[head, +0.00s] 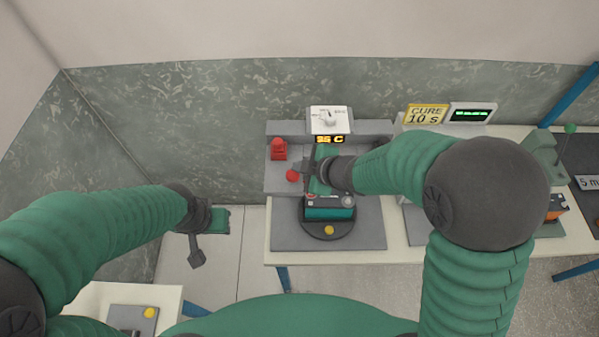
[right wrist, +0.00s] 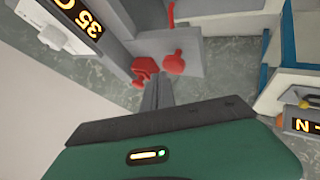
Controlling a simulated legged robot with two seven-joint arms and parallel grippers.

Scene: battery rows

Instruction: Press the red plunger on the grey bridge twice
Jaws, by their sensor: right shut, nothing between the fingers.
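The grey bridge (head: 377,131) stands at the back of the table, with a red round plunger knob (head: 292,175) low at its left part and a red block-shaped part (head: 279,150) behind the knob. My right gripper (head: 307,167) is shut and empty, just right of the knob; I cannot tell whether it touches. In the right wrist view its closed fingers (right wrist: 157,92) point toward two red parts, one (right wrist: 145,69) close at the tips and one (right wrist: 175,63) to the right. My left gripper (head: 205,236) hangs left of the table; its jaws are unclear.
A white dial box (head: 329,119) and an orange temperature display (head: 330,139) are on the bridge. A green-and-dark battery (head: 330,213) sits on a round dark turntable (head: 310,225) in front. A yellow cure sign (head: 426,114) and a green-lit display (head: 470,114) stand right.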

